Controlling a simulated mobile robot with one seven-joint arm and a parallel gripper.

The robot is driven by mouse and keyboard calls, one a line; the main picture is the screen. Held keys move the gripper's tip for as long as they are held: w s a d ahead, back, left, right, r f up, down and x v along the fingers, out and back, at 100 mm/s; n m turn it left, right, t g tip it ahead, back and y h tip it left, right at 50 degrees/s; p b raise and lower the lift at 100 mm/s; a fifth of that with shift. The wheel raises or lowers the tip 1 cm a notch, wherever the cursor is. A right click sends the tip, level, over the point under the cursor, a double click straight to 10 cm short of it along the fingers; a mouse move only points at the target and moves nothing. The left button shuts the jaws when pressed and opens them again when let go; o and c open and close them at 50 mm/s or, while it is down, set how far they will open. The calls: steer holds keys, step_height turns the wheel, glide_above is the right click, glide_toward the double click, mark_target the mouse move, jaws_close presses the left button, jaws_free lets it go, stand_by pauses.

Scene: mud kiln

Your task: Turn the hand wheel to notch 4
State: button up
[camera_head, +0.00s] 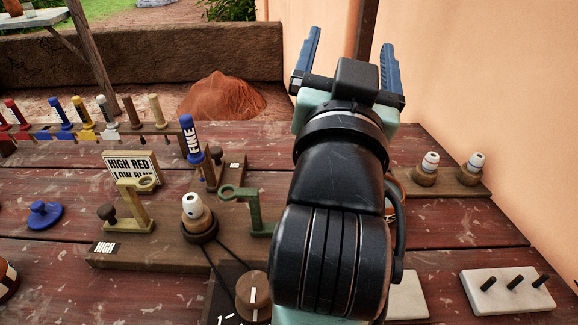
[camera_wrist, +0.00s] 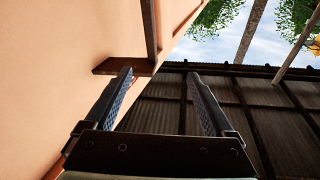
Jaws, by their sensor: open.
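A round wooden knob with a white pointer line (camera_head: 253,293), which looks like the hand wheel, sits on a dark plate (camera_head: 222,290) at the bottom centre of the head view. White marks show on the plate's lower left; the numbers are mostly cut off or hidden, so I cannot read a notch. My arm covers the knob's right side. My gripper (camera_head: 349,58) is open and empty, raised well beyond the knob toward the far edge of the table.
A belt runs from the knob to a white-topped spindle (camera_head: 196,210) on a wooden board, between a yellow bracket (camera_head: 135,205) and a green bracket (camera_head: 262,226). A blue "FINE" handle (camera_head: 190,138) stands behind. A peach wall (camera_head: 480,90) is close on the right.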

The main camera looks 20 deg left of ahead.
step_height(320, 180, down, 2)
steer(key=w+a+g+p, duration=0.3)
steer(key=g+p, duration=0.2)
steer(key=p, duration=0.3)
steer(key=m+g+h+p, duration=0.2)
steer(key=g+p, duration=1.3)
steer(key=p, duration=1.2)
glide_toward(254, 287)
step_height(254, 287, down, 8)
steer(key=shift+d+f+p, duration=0.1)
steer(key=shift+f+p, duration=0.15)
steer(key=shift+p, duration=0.25)
steer(key=c, duration=1.4)
